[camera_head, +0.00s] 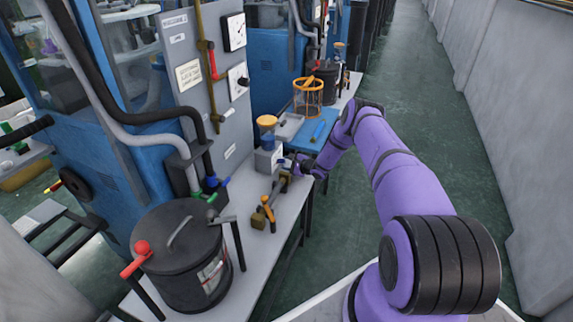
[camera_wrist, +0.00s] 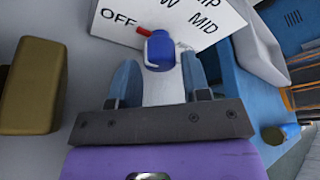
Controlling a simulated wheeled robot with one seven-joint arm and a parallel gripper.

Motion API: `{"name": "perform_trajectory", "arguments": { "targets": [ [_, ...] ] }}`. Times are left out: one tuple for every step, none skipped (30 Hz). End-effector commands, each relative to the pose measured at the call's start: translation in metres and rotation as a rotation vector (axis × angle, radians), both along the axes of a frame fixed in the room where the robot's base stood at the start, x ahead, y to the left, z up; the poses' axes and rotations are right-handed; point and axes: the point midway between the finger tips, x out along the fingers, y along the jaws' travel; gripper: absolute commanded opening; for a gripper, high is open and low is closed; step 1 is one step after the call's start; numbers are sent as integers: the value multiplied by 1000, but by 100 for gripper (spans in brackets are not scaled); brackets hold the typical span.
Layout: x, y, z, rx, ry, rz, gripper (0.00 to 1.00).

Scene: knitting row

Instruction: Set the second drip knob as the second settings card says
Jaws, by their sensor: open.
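A blue drip knob (camera_wrist: 159,51) with a small red pointer stands in front of a white dial plate (camera_wrist: 185,15) in the wrist view. The pointer is at the upper left, closest to the word OFF. MID is readable to the right; other words are cut off. My gripper (camera_wrist: 160,76) is open, one fingertip on each side of the knob's lower part; contact cannot be told. In the head view my gripper (camera_head: 303,165) is beside a grey oiler box (camera_head: 268,160) with an orange cap; the knob is hidden there. A cream card (camera_head: 188,75) hangs on the grey panel, its text unreadable.
A brass-coloured block (camera_wrist: 28,85) is close left of my gripper in the wrist view. A black drum (camera_head: 180,260) with a red handle stands on the near bench. A blue mat (camera_head: 318,130) and an orange wire basket (camera_head: 308,97) lie beyond. The aisle right is clear.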

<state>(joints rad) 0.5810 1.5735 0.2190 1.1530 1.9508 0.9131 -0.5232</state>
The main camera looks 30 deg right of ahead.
Motion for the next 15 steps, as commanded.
{"name": "perform_trajectory", "arguments": {
  "targets": [
    [3,1,-1,-1,0,0,43],
    [4,2,-1,-2,-1,1,43],
    [5,2,-1,-2,-1,-1,43],
    [6,2,-1,-1,-1,-1,43],
    [6,2,-1,-1,-1,-1,43],
    [6,2,-1,-1,-1,-1,43],
    [6,2,-1,-1,-1,-1,43],
    [6,2,-2,-1,-1,-1,43],
    [6,2,-2,-1,-1,-1,43],
    [6,2,-2,-1,-1,-1,43],
    [6,2,-2,-1,-1,-1,43],
    [6,2,-1,-1,-1,-1,41],
    [6,2,-1,-1,-1,0,34],
    [6,2,-1,-1,0,0,27],
    [6,2,-1,-1,0,0,18]
  ]
}}
